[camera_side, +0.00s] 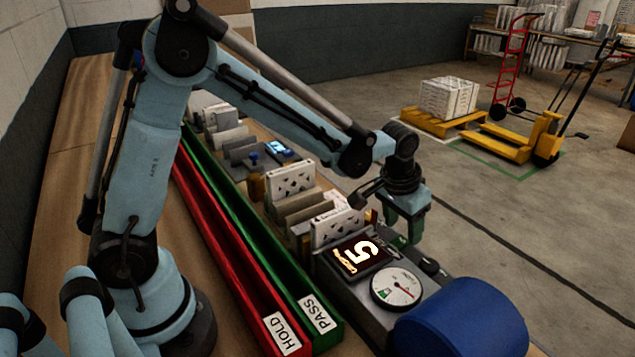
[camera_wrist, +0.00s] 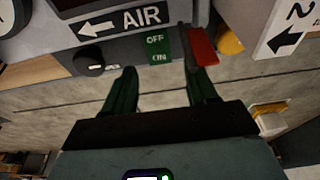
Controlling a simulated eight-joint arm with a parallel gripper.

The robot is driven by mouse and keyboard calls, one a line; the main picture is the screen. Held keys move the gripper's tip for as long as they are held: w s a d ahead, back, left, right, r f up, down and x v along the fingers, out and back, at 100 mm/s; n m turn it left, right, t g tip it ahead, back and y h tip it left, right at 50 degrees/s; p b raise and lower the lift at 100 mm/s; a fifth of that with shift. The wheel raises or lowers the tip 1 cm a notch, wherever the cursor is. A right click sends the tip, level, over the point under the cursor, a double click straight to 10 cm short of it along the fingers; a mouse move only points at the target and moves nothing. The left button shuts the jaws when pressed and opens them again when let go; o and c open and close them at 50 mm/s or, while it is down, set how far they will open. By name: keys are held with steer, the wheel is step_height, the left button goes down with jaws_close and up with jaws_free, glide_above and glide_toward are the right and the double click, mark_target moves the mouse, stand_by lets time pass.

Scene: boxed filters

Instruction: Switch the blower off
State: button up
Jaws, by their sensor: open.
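The blower unit is a grey housing with a blue drum (camera_side: 462,320) at its front end. In the wrist view a green plate (camera_wrist: 158,45) on the housing reads OFF at the top and ON at the bottom. A red lever (camera_wrist: 203,46) sits right of the plate, its broad end nearer the ON word. My gripper (camera_wrist: 162,82) is open and empty, its green fingers pointing at the housing. The right fingertip is close to the lever's lower end; I cannot tell if they touch. In the side view my gripper (camera_side: 407,238) hangs beside the housing's far side, where the lever is hidden.
The housing carries a lit display (camera_side: 360,256) showing 5, a round gauge (camera_side: 397,288) and a black knob (camera_wrist: 90,62). Boxed filters (camera_side: 335,225) stand in a row behind. A red HOLD channel (camera_side: 215,225) and a green PASS channel (camera_side: 325,335) run alongside.

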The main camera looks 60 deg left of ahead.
steer(key=v, duration=0.9)
steer(key=shift+r, duration=0.15)
steer(key=s+a+t, duration=0.1)
steer(key=s, duration=0.3)
steer(key=s+a+t, duration=0.1)
steer(key=s+a, duration=0.1)
steer(key=s, duration=0.2)
steer(key=s+a+t, duration=0.1)
steer(key=s+a, duration=0.1)
steer(key=s, duration=0.2)
steer(key=shift+s+r+t, duration=0.3)
steer(key=shift+r+t, duration=0.1)
steer(key=shift+s+a+f+t, duration=0.3)
steer(key=shift+s+f, duration=0.1)
steer(key=shift+s, duration=0.2)
